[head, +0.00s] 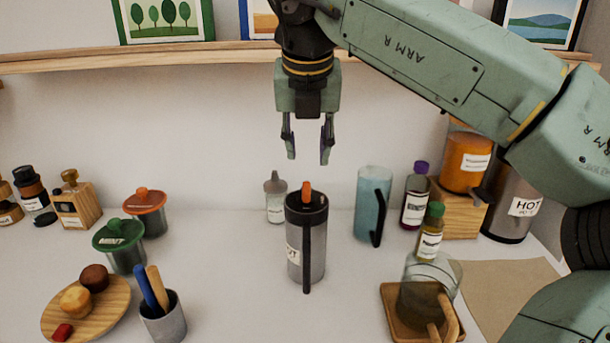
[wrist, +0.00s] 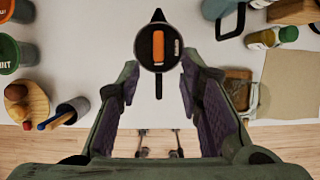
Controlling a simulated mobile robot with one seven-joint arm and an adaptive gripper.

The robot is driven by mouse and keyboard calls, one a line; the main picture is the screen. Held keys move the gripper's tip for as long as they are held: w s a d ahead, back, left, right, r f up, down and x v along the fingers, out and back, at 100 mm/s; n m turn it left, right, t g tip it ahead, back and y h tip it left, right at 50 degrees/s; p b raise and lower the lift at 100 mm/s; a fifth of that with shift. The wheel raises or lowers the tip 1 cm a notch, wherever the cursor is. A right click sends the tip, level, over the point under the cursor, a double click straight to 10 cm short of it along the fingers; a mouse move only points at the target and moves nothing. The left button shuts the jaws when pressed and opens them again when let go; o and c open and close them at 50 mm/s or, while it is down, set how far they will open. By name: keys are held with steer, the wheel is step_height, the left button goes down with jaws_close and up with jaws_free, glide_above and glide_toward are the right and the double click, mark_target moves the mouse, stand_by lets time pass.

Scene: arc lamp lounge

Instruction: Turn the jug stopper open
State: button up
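The jug (head: 305,255) is a grey cylinder with a black lid, a long black handle toward me and a partly visible label. It stands upright near the middle of the counter. Its orange stopper (head: 306,190) sits on the lid; in the wrist view the stopper (wrist: 158,47) is an elongated bar pointing up and down the picture, between the fingertips in the picture. My gripper (head: 306,157) points straight down above the jug, fingers apart and empty, with a clear gap over the stopper. The open fingers also flank the wrist view (wrist: 160,75).
A small labelled bottle (head: 276,200) stands behind the jug's left, and a blue pitcher (head: 371,200) to its right. A glass jar on a wooden tray (head: 397,315) is at front right. A utensil cup (head: 165,323) is front left. A shelf (head: 150,57) runs behind.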

mark_target(306, 186)
steer(key=p+x, duration=0.1)
steer(key=x, duration=0.8)
steer(key=shift+a+f, duration=0.1)
steer(key=shift+f, duration=0.3)
steer(key=shift+c, duration=0.5)
jaws_close()
